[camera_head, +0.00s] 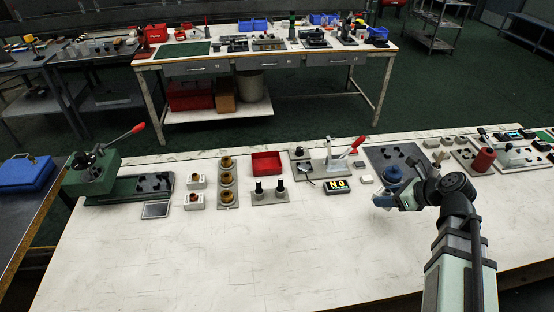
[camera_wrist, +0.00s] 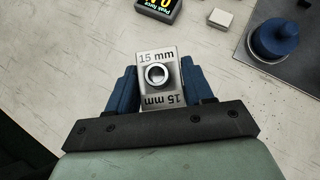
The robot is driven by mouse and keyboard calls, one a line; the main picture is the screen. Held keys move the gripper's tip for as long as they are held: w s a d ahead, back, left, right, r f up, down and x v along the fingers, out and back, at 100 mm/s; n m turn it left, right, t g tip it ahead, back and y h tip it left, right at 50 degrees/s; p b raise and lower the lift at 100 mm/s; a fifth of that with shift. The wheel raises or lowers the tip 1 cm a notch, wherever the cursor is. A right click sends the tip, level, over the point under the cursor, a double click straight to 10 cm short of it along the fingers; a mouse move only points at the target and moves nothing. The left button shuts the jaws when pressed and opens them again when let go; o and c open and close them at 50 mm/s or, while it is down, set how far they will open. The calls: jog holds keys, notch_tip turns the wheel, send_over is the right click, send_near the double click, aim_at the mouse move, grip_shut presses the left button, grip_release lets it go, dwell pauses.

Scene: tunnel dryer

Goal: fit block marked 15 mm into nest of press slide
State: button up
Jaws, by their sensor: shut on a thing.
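My gripper (camera_head: 384,200) is over the right part of the white bench, near the blue knob. In the wrist view its blue fingers (camera_wrist: 158,80) are shut on the sides of a light grey block marked 15 mm (camera_wrist: 149,57). The block has a round ring with a dark hole in its middle. A hand press with a red-tipped lever (camera_head: 334,166) stands at the back centre on a grey plate. A green press (camera_head: 92,176) with a red-tipped lever stands at the far left. No slide nest can be made out clearly on either.
A peak force display (camera_head: 337,187) and a blue knob on a dark plate (camera_head: 392,174) stand near my gripper. The bench's front middle is clear.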

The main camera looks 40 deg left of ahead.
jog(key=s+a+r+n+g, duration=0.2)
jog(key=s+a, duration=0.2)
jog(key=a, duration=0.6)
jog(key=s+a+r+n+g, duration=0.15)
jog(key=s+a, duration=0.25)
jog(key=a, duration=0.6)
jog(key=s+a+r+n+g, duration=0.1)
jog(key=s+a+r+n, duration=0.2)
jog(key=a, duration=0.7)
jog(key=s+a+r+n+g+h, duration=0.1)
jog(key=s+a+r, duration=0.3)
jog(key=s+a, duration=0.4)
jog(key=s+a+r+n+g+h, duration=0.1)
jog(key=s+a+r+n, duration=0.15)
jog(key=s+a, duration=0.6)
jog(key=s+a+r+n+g, duration=0.1)
jog(key=s+a+r, duration=0.4)
jog(key=a, duration=0.6)
jog(key=s+a+r, duration=0.2)
jog(key=a+r, duration=0.3)
jog(key=a, duration=0.6)
jog(key=shift+g, duration=0.25)
notch_tip(320, 180, down, 28)
jog(key=shift+f, duration=0.25)
jog(key=shift+d+f, duration=0.1)
jog(key=shift+f, duration=0.05)
jog(key=o, duration=1.2)
